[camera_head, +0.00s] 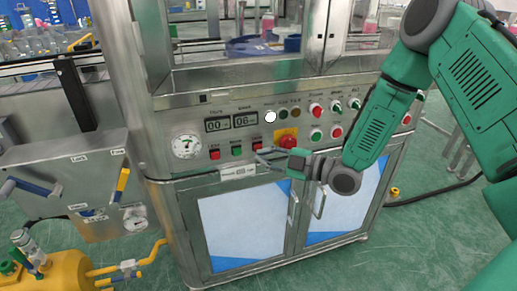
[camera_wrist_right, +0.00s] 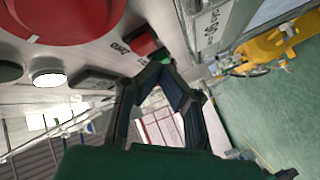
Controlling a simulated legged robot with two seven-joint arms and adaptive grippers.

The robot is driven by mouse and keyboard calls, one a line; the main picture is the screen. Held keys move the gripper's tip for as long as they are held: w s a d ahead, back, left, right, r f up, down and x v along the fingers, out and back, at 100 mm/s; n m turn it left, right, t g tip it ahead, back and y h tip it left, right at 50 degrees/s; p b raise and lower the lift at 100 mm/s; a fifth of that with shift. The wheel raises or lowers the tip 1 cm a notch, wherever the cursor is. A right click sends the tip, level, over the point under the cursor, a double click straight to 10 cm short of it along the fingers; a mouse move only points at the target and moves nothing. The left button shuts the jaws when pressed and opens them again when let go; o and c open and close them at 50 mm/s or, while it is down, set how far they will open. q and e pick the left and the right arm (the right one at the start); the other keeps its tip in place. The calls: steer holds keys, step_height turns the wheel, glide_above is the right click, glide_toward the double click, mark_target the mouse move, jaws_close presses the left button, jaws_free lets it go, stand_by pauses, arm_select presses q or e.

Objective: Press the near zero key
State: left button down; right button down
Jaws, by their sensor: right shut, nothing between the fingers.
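A row of small square keys runs below two displays (camera_head: 231,123) on the steel machine's panel: a left red key (camera_head: 214,154), a green key (camera_head: 236,151) and a right red key (camera_head: 257,145). Their labels are too small to read surely in the head view, so I cannot tell which is the zero key. My right gripper (camera_head: 261,154) is shut and empty, its tips just below the right red key. The right wrist view shows the shut fingers (camera_wrist_right: 165,66) close to a red key (camera_wrist_right: 145,41); contact is unclear. My left gripper is out of view.
A red mushroom button (camera_head: 288,141) on a yellow plate sits right beside the gripper; it looms large in the right wrist view (camera_wrist_right: 62,14). More round red and green buttons (camera_head: 316,110) lie to the right. A dial gauge (camera_head: 186,145) is at left. Cabinet doors (camera_head: 244,222) stand below.

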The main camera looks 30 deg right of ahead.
steer(key=shift+s+a+p, duration=0.2)
steer(key=shift+s, duration=0.6)
steer(key=shift+s+a+p, duration=0.15)
steer(key=shift+s, duration=0.7)
steer(key=shift+s+a+p, duration=0.2)
steer(key=shift+s, duration=0.6)
steer(key=shift+a, duration=0.1)
steer(key=s+a+f+m+g+h+p, duration=0.1)
steer(key=s+a+f+m+g+h, duration=0.2)
steer(key=f, duration=0.4)
steer(key=s+a+f+m+g+h+p, duration=0.1)
steer(key=s+f+m+g+h, duration=0.1)
steer(key=s+f+m+g, duration=0.3)
steer(key=s+f+m+g+h, duration=0.2)
steer(key=s+f+m+g, duration=0.1)
steer(key=s, duration=0.7)
steer(key=s+d+f+m+g+h+p, duration=0.1)
steer(key=s+f+m+g+h, duration=0.1)
steer(key=s, duration=0.8)
step_height(320, 180, down, 2)
steer(key=m+g, duration=0.1)
steer(key=m, duration=0.1)
steer(key=shift+f+m, duration=0.25)
steer(key=shift+m, duration=0.05)
steer(key=shift+d, duration=0.1)
